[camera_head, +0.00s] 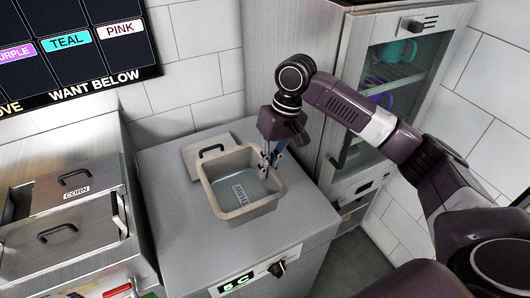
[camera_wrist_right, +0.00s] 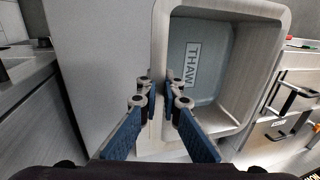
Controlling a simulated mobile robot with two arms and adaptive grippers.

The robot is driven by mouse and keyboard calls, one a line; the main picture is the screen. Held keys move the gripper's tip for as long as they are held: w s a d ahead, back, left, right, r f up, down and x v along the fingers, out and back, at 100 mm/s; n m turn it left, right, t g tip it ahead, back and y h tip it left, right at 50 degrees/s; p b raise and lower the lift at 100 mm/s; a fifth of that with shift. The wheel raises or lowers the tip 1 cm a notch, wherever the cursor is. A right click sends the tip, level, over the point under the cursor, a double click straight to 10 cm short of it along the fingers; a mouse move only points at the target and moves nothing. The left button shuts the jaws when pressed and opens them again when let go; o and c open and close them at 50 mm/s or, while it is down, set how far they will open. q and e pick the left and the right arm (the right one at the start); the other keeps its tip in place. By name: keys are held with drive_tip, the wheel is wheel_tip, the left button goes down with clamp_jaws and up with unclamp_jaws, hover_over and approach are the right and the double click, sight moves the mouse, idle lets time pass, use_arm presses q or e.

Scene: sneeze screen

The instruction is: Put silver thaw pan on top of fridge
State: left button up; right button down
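The silver thaw pan (camera_head: 232,209) is a deep, open square pan with a THAW label inside its bottom. In the head view it is upright over the grey top of the unit with the 5 C display (camera_head: 191,255). I cannot tell whether it rests on that top or is slightly above it. My right gripper (camera_head: 272,157) points down at the pan's back right rim. In the right wrist view the fingers (camera_wrist_right: 161,92) sit on both sides of the pan wall (camera_wrist_right: 160,55) and look closed on it. My left gripper is not in view.
A lid with a black handle (camera_head: 196,160) lies behind the pan. A glass-door cabinet (camera_head: 380,105) with mugs stands at the right. Lidded metal pans, one labelled CORN (camera_head: 90,180), are at the left. The unit's top is clear in front of the pan.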

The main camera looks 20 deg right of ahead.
sight(266, 182)
wheel_tip(266, 182, down, 5)
drive_tip(key=shift+w+f+p, duration=0.15)
drive_tip(key=shift+f+p, duration=0.05)
drive_tip(key=shift+p, duration=0.1)
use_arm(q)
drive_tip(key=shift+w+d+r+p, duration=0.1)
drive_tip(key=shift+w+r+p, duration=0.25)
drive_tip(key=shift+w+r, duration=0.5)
use_arm(e)
drive_tip(key=shift+d+x, duration=0.25)
drive_tip(key=shift+x, duration=0.95)
drive_tip(key=shift+d+x, duration=0.2)
drive_tip(key=shift+x, duration=0.95)
drive_tip(key=shift+f, duration=0.1)
drive_tip(key=c, duration=2.6)
unclamp_jaws()
drive_tip(key=shift+f, duration=0.2)
drive_tip(key=o, duration=0.5)
drive_tip(key=shift+s, duration=0.2)
drive_tip(key=shift+d, duration=0.1)
drive_tip(key=shift+w, duration=0.1)
use_arm(q)
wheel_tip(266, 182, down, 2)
drive_tip(key=b, duration=0.2)
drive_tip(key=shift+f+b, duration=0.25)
drive_tip(key=shift+b, duration=0.05)
use_arm(e)
drive_tip(key=v, duration=1.2)
drive_tip(key=shift+r, duration=0.15)
